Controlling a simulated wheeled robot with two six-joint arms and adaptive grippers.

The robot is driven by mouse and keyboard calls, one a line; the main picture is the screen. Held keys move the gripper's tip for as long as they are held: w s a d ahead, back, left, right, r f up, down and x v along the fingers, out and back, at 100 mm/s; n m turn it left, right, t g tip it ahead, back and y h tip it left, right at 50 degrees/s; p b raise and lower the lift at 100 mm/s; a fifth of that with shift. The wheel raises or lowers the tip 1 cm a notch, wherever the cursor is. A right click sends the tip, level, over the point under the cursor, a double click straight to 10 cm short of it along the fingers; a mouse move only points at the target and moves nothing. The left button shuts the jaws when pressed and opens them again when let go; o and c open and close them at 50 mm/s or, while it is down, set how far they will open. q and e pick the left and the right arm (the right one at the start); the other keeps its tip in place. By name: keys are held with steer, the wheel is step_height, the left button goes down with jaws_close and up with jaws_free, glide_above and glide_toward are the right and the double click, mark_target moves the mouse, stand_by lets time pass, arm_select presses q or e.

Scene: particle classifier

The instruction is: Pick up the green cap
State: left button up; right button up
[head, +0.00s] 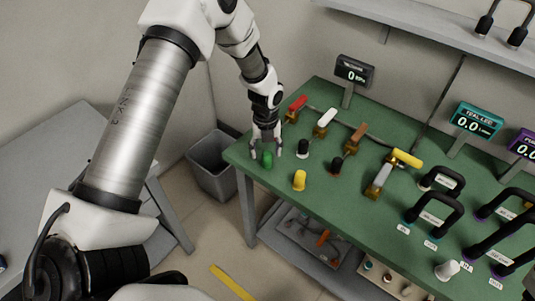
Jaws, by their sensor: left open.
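The green cap (267,160) stands on the green tabletop (335,220) near its left corner. My left gripper (265,152) points down at the cap with its fingers apart, one on each side of it. I cannot tell whether the fingers touch the cap. My right gripper is not in view.
A yellow cap (299,180) and a black cap (303,149) stand close by on the table. Valves with red (297,103), white (325,118) and yellow (406,158) handles stand further back. Black handles and displays fill the right side. A grey bin (212,166) stands left of the table.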

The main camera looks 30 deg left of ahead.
mark_target(267, 153)
arm_select(q)
steer(key=f, duration=0.2)
steer(key=shift+w+f, duration=0.2)
steer(key=shift+f, duration=0.2)
steer(key=shift+w+f, duration=0.15)
steer(key=shift+f, duration=0.05)
steer(key=shift+r, duration=0.1)
steer(key=shift+c, duration=1.4)
steer(key=shift+s+d, duration=0.1)
steer(key=shift+s, duration=0.15)
steer(key=c, duration=0.7)
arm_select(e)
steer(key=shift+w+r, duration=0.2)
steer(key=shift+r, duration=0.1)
arm_select(q)
steer(key=shift+r, duration=0.1)
